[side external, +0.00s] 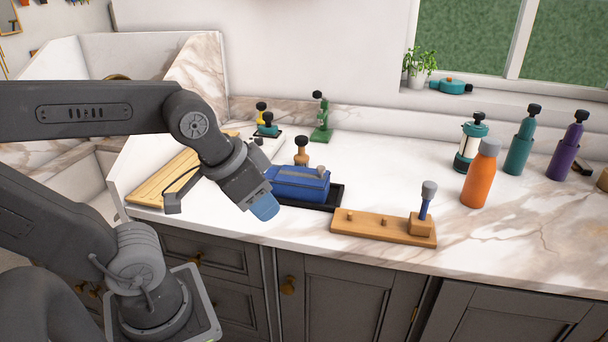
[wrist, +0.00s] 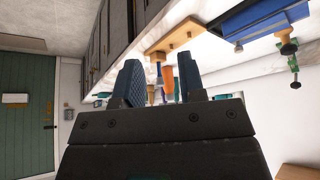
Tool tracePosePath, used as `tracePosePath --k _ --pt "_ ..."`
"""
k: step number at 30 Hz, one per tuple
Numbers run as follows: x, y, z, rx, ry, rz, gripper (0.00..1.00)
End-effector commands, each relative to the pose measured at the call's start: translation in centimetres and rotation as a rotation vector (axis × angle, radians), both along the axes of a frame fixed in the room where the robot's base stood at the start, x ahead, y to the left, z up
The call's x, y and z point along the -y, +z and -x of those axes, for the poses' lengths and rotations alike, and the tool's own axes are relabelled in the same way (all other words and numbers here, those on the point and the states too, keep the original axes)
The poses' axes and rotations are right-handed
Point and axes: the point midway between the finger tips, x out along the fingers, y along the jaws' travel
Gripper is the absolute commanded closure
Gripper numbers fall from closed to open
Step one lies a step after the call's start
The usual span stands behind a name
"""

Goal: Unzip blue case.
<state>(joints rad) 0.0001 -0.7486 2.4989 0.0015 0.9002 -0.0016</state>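The blue case (side external: 300,183) lies on a black tray (side external: 334,198) near the counter's front edge. A small grey piece sits on its top at the right end; I cannot make out a zip line. In the wrist view the blue case (wrist: 268,22) is at the upper right, off to the side of the fingers. My gripper (side external: 264,207) is at the case's left front corner in the side view, overlapping its edge; contact cannot be told. In the wrist view my gripper (wrist: 160,82) has its two blue fingers apart with nothing held between them.
A wooden peg board (side external: 362,226) with an upright grey-capped tool lies right of the tray. An orange bottle (side external: 479,178) stands farther right. A brown wooden-knobbed item (side external: 301,153) is just behind the case. The counter between tray and bottle is clear at the back.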

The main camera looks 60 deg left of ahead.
Motion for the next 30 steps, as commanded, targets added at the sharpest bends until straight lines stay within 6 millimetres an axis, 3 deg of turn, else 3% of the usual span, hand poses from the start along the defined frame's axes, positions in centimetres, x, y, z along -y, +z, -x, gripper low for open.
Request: tracePosePath --k 5,11,18,21,24,30 --pt "-0.7 0.5 -1.9 -0.035 0.036 -0.039 0.8" --pt "-2.9 1.1 -8.1 -0.102 0.152 -0.165 1.0" --pt "-5.2 -0.1 -16.6 -0.115 0.293 -0.333 1.0" --pt "-5.8 -0.8 -19.1 -0.105 0.333 -0.384 1.0" --pt "-6.1 -1.3 -20.7 -0.092 0.359 -0.416 1.0" --pt "-6.7 -2.1 -21.8 -0.085 0.375 -0.436 1.0"
